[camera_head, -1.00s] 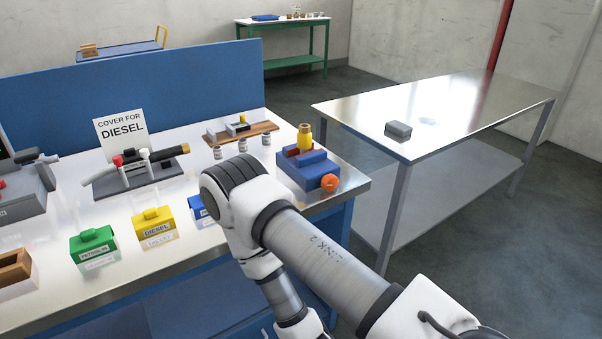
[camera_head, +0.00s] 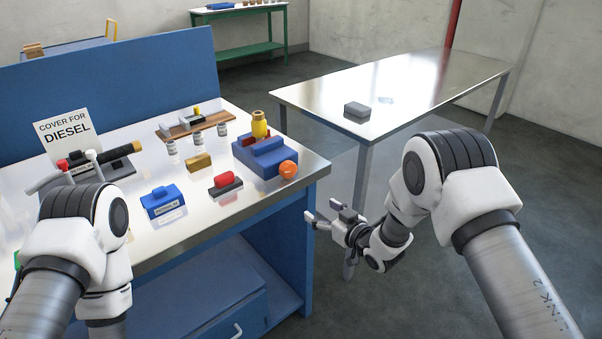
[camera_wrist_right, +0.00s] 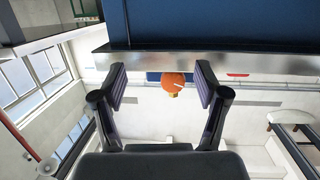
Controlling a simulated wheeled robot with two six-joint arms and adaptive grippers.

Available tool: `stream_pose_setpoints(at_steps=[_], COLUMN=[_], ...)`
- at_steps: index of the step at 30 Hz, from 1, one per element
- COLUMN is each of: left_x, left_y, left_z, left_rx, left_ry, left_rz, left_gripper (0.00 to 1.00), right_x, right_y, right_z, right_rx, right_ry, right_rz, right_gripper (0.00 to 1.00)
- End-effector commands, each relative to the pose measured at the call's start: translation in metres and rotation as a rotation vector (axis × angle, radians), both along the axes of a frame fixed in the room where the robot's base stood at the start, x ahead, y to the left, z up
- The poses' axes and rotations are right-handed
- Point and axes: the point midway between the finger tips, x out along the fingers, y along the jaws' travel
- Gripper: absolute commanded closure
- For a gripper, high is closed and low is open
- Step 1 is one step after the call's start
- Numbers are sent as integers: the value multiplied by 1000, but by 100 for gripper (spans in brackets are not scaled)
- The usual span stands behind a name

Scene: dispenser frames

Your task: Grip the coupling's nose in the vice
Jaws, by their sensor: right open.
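The blue vice (camera_head: 268,158) sits at the bench's right end, with an orange ball (camera_head: 288,169) on its near side. The yellow coupling (camera_head: 260,127) stands upright at the vice's red jaw (camera_head: 251,140); I cannot tell whether its nose is clamped. My right gripper (camera_head: 321,211) is open and empty, off the bench's right front corner and apart from the vice. In the right wrist view the orange ball (camera_wrist_right: 174,79) appears between the open fingers (camera_wrist_right: 160,85), beyond them. My left arm shows at lower left; its gripper is out of view.
The bench top (camera_head: 205,215) holds a blue block (camera_head: 162,201), a red-topped block (camera_head: 226,184), a brass block (camera_head: 199,162) and a wooden rack (camera_head: 195,127). A metal table (camera_head: 420,85) with a grey block (camera_head: 357,109) stands right. Open floor lies between.

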Motion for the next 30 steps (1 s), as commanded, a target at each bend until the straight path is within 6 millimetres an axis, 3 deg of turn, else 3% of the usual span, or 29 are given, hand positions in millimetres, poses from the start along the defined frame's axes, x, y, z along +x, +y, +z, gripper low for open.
stream_pose_setpoints(at_steps=[1, 3, 6, 18, 27, 30], left_x=[0, 0, 0, 0, 0, 0], left_y=[0, 0, 0, 0, 0, 0], left_z=[-2, -2, -1, 5, 5, 5], left_rx=[0, 0, 0, 0, 0, 0], left_ry=[0, 0, 0, 0, 0, 0], left_rz=[0, 0, 0, 0, 0, 0], left_gripper=[26, 26, 26, 26, 26, 26], right_x=[16, 27, 36, 90, 94, 94], right_y=[13, 26, 36, 74, 77, 77], right_z=[28, 55, 68, 67, 66, 66], right_rx=[16, 32, 38, 39, 38, 38], right_ry=[-85, -165, -204, -199, -197, -197], right_rz=[44, 89, 113, 109, 106, 106], right_gripper=[26, 26, 26, 26, 26, 62])
